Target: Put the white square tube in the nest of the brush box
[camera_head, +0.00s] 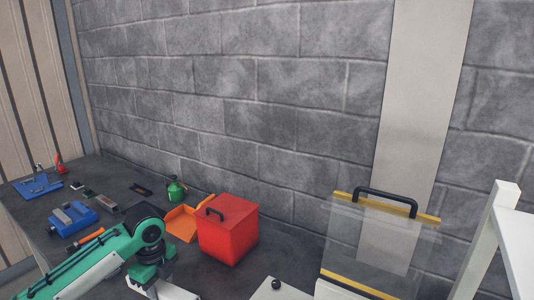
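I cannot pick out the white square tube for certain. A white square-section post (493,235) with a flat white panel beside it stands at the right edge, but I cannot tell if it is part of a rack. No brush box or nest is clearly recognisable. A clear panel (345,240) with yellow strips and a black handle stands upright at the lower right. My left arm, green and white, comes in from the lower left and bends down at its elbow. Its gripper is below the picture. My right gripper is not in view.
A red box (228,234) with a black handle stands on the dark bench, beside an orange tray (185,222). A green can (175,189) stands behind them. A blue vise-like block (73,218) and small tools lie left. A white plate (275,290) with a black knob is at the bottom.

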